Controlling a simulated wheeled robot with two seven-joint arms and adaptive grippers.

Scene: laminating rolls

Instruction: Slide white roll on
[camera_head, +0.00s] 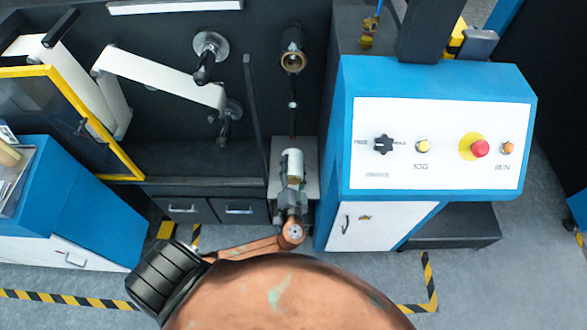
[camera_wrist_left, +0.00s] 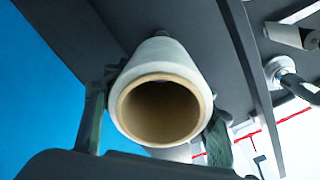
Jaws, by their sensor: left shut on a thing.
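The white roll (camera_head: 291,162) is short, with a brown cardboard core. In the left wrist view its white side (camera_wrist_left: 163,52) and hollow core face the camera, with a finger on each side. My left gripper (camera_head: 290,190) is shut on the roll and holds it in front of the dark machine. A brass-coloured round holder (camera_head: 293,60) sits on the machine above the roll, with a thin dark rod below it. The core looks empty in the wrist view. My right gripper is not in view.
A blue control console (camera_head: 440,80) stands close on the right. A dark upright bar (camera_head: 252,110) is left of the roll. Further left are metal roll holders (camera_head: 210,45), a white web (camera_head: 160,76) and a yellow-framed guard (camera_head: 105,120). A pale panel (camera_head: 308,180) lies behind the roll.

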